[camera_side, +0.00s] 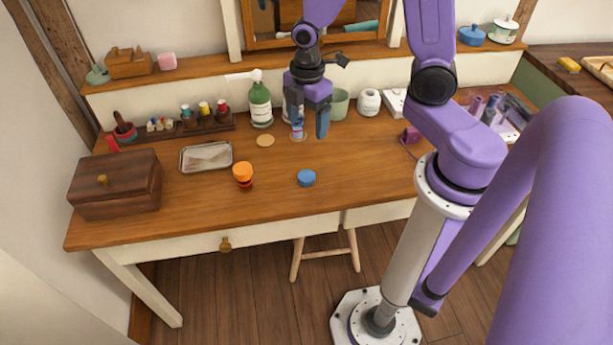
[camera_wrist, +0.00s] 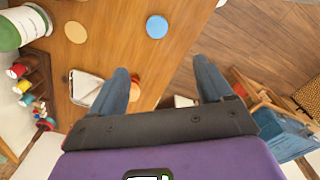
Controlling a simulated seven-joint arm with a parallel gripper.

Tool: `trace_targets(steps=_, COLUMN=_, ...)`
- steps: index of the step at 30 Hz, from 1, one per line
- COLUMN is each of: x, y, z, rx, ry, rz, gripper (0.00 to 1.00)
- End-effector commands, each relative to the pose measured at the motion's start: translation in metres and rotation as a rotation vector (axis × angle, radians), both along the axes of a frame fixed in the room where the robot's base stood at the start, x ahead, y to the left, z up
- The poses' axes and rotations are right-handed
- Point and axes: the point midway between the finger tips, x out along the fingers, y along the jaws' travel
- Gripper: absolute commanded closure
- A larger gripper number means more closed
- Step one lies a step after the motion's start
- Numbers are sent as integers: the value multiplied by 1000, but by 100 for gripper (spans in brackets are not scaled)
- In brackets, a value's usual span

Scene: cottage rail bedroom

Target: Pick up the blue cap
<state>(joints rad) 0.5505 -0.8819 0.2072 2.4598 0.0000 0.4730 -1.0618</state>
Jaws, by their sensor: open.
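The blue cap (camera_side: 306,177) is a small round disc lying flat on the wooden desk, near its front edge. It also shows in the wrist view (camera_wrist: 157,27), ahead of the fingertips near the top, with nothing touching it. My gripper (camera_side: 310,132) is open, its fingers pointing down over the back part of the desk, behind the cap. In the wrist view its two blue-grey fingers (camera_wrist: 160,64) are spread wide with nothing held between them.
An orange-capped jar (camera_side: 243,176) stands left of the cap. A green bottle (camera_side: 260,105) and a pale green cup (camera_side: 339,104) stand near my gripper. Desk around the cap is clear.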

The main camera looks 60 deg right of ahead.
Motion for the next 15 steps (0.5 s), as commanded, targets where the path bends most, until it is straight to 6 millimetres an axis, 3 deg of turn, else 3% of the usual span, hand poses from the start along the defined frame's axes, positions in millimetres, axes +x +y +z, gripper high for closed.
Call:
trace_targets(steps=8, x=7, y=-9, z=-14, rx=-1, ry=4, rz=23, gripper=20)
trace_targets(steps=15, x=6, y=-9, z=-42, rx=-2, ry=7, rz=21, gripper=20)
